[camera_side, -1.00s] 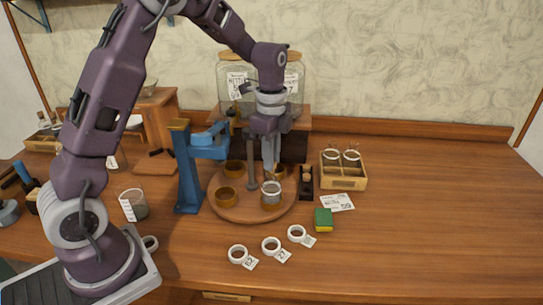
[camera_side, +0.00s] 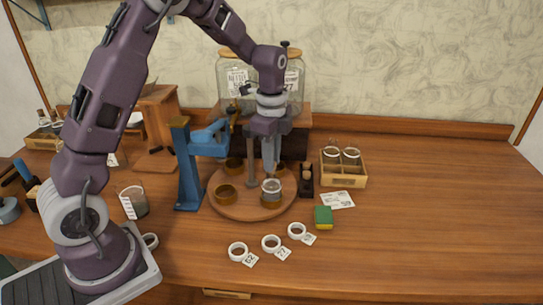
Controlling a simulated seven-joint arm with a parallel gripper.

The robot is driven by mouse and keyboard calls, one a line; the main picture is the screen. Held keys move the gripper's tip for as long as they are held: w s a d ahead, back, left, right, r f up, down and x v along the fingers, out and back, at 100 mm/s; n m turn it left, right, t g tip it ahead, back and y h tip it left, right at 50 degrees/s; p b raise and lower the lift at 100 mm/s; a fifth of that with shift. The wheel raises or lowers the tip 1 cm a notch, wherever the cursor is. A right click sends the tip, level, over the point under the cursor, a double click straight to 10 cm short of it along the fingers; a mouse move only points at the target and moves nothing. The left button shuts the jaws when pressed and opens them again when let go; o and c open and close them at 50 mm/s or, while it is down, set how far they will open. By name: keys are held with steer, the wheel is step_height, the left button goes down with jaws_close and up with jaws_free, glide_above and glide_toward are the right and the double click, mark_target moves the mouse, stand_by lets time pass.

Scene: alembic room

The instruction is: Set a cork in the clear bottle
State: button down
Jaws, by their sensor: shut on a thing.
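A clear glass bottle (camera_side: 271,187) stands upright in a brass-coloured cup at the front right of a round wooden turntable (camera_side: 245,212). My gripper (camera_side: 270,172) points straight down just above the bottle's mouth. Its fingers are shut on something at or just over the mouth. The fingers hide that thing, and it is too small to make out as a cork. I cannot tell whether it touches the bottle. A small dark rack (camera_side: 306,182) stands right of the turntable; what it holds is unclear.
A blue press (camera_side: 187,165) stands close left of my gripper. A wooden crate (camera_side: 345,181) with clear glassware is to the right. A green and yellow sponge (camera_side: 323,217) and several white rings (camera_side: 271,243) lie in front. The table's far right is clear.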

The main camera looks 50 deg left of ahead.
steer(key=shift+f, duration=0.4)
stand_by(0.3)
steer(key=c, duration=0.9)
jaws_free()
steer(key=shift+o, duration=0.2)
steer(key=shift+r, duration=3.55)
